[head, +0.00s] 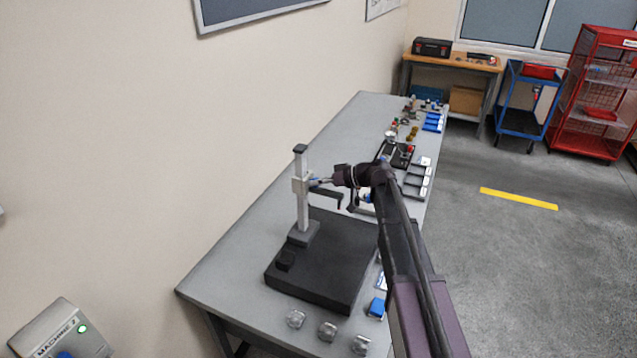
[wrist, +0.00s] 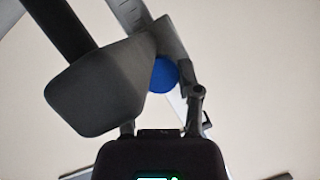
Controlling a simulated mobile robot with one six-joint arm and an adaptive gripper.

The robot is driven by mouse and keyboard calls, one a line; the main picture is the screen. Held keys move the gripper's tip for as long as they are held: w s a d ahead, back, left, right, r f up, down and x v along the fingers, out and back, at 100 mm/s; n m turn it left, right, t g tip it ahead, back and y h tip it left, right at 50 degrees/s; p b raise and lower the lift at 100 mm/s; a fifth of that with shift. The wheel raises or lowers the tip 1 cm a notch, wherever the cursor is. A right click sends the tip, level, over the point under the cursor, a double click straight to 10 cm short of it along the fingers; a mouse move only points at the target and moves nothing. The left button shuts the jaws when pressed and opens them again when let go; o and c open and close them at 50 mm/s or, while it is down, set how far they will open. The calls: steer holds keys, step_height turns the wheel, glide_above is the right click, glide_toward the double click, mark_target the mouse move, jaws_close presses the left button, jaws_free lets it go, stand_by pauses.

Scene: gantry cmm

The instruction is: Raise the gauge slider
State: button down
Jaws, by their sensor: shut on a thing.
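The height gauge has a pale upright column (head: 303,212) on a black plate (head: 325,262). The light grey gauge slider (head: 299,185) sits partway up the column, well below its dark top cap. A dark arm (head: 328,195) juts from the slider to the right. My gripper (head: 321,181) reaches in from the right at slider height and is shut on the slider's blue knob (wrist: 164,75). In the wrist view a large dark block (wrist: 95,90) hides the left fingertip, and the right finger (wrist: 192,100) is beside the knob. The scaled column (wrist: 132,18) shows behind.
The grey bench (head: 235,250) stands along the wall. Trays and small parts line the right edge farther back. The bench left of the column is clear.

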steer(key=shift+c, duration=1.5)
jaws_free()
steer(key=shift+f, duration=0.25)
step_height(320, 180, down, 13)
steer(key=b, duration=1.3)
steer(key=p+v, duration=0.5)
steer(key=v, duration=0.9)
steer(key=s+f+m+h+b, duration=0.1)
steer(key=s+f, duration=0.2)
steer(key=s+f+m+g+h+b, duration=0.1)
steer(key=s+f+m+h, duration=0.1)
steer(key=s+f, duration=0.1)
steer(key=shift+f, duration=0.1)
steer(key=s+f+m+h, duration=0.1)
steer(key=s, duration=0.1)
steer(key=s+d+f+m+h+b, duration=0.1)
steer(key=f, duration=0.1)
steer(key=s+f+m+g+h, duration=0.1)
steer(key=s+f, duration=0.1)
steer(key=shift+s+d+f+b, duration=0.2)
steer(key=shift+s+d+b, duration=0.1)
steer(key=shift+d+b, duration=0.1)
steer(key=shift+s+d+f+m+h, duration=0.3)
steer(key=shift+s+f+m+h, duration=0.25)
steer(key=shift+s+h, duration=0.1)
